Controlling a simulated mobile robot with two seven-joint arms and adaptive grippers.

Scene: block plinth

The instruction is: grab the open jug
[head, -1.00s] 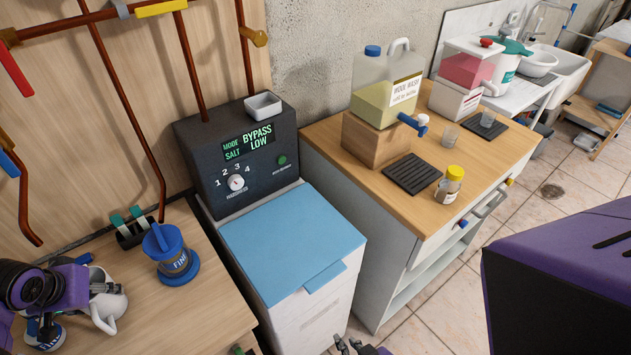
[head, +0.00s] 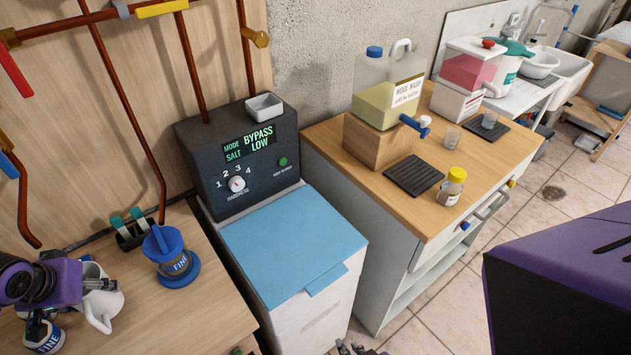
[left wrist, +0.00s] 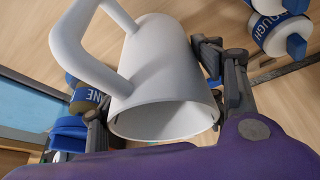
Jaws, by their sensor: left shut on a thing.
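The open jug (head: 103,308) is white with a big side handle, at the lower left of the head view by the wooden bench. My left gripper (head: 100,285) is shut on it. In the left wrist view the jug (left wrist: 160,75) sits between the two fingers of my left gripper (left wrist: 165,95), one on each side of its body, with its open mouth towards the camera and its handle at upper left. Whether its base touches the bench is unclear. Fingertips of my right gripper (head: 355,347) show at the bottom edge, too cut off to read.
A blue-lidded container marked FINE (head: 176,262) stands close right of the jug. Another labelled container (head: 40,336) is below left of it. Copper pipes (head: 125,100) run up the wall behind. A blue-lidded cabinet (head: 290,245) stands right of the bench (head: 200,315).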

